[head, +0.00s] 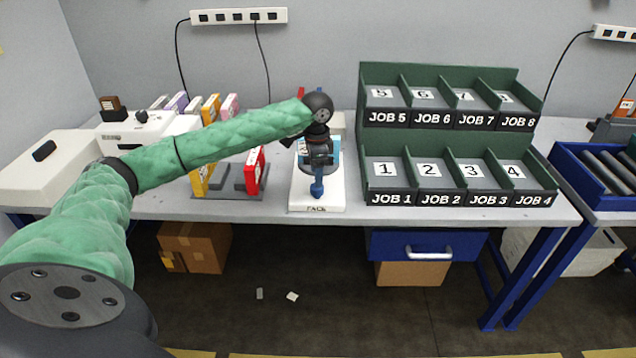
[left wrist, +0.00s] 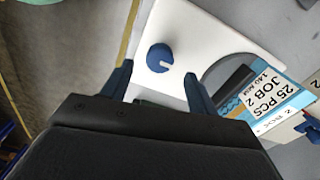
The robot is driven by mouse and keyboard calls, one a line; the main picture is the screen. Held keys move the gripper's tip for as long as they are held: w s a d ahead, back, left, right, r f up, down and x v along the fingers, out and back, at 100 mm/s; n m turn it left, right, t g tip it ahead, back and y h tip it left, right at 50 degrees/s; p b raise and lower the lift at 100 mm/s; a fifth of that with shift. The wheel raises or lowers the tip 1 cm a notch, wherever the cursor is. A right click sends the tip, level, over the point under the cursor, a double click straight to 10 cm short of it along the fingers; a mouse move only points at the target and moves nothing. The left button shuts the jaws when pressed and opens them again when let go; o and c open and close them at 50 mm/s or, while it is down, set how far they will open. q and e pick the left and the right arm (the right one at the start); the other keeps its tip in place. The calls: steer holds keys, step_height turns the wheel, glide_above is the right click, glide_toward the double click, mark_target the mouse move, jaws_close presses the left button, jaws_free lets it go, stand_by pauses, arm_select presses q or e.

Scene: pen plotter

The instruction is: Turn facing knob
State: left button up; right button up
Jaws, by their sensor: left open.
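The facing knob (left wrist: 160,57) is a round blue dial with a white pointer mark, on the white front of a machine, in the left wrist view. The white machine (head: 300,190), lettered at its front edge, stands at the table's front in the head view. My left gripper (left wrist: 158,88) is open, with one blue finger on each side of the knob's line. The knob shows just beyond the fingertips, and nothing is held. In the head view my left gripper (head: 317,180) is over the machine and covers much of it; the knob cannot be told apart from the blue fingers.
A card reading "25 PCS JOB 2" (left wrist: 270,98) lies beside a dark round recess on the machine. A green rack (head: 460,150) with JOB bins stands right. A red box (head: 253,172) and a yellow box (head: 202,180) stand left. A power strip (head: 238,16) hangs behind.

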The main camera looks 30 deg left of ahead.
mark_target(317, 191)
arm_select(q)
steer(key=shift+f, duration=2.3)
arm_select(e)
steer(key=shift+s+d+r, duration=0.2)
steer(key=shift+d+r, duration=0.25)
arm_select(q)
steer(key=c, duration=1)
steer(key=shift+p, duration=0.35)
arm_select(e)
steer(key=shift+r, duration=0.15)
